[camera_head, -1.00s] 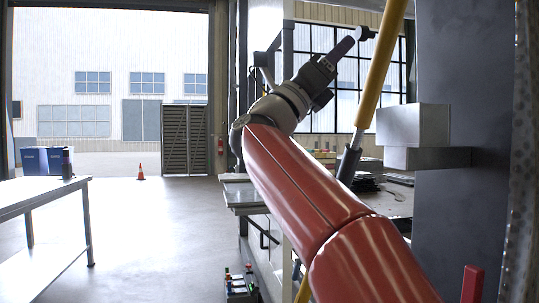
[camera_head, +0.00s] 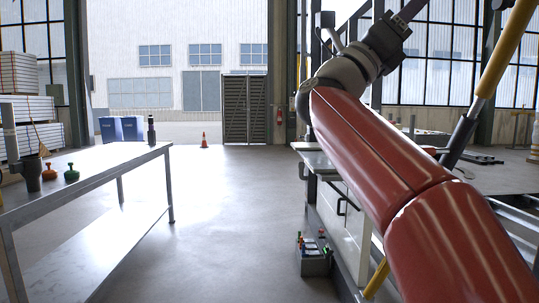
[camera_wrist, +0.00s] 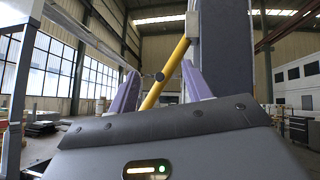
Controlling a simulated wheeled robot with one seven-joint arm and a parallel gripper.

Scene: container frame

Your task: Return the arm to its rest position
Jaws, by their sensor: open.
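My red arm runs up from the lower right in the head view, reaching past the workbench side. Its dark wrist and gripper are raised at the top, and the end of the gripper is cut off by the picture's upper edge. In the wrist view my gripper (camera_wrist: 160,82) shows two purple fingers standing apart. Nothing is held between them; a yellow bar (camera_wrist: 168,72) shows behind the gap. How far the bar is from the fingers I cannot tell.
A long metal table (camera_head: 118,160) stands at left with an orange (camera_head: 50,172) and a green item (camera_head: 71,175). A slanted yellow bar (camera_head: 508,50) is right of my arm. A box with coloured tops (camera_head: 313,258) sits on the floor. The middle floor is clear.

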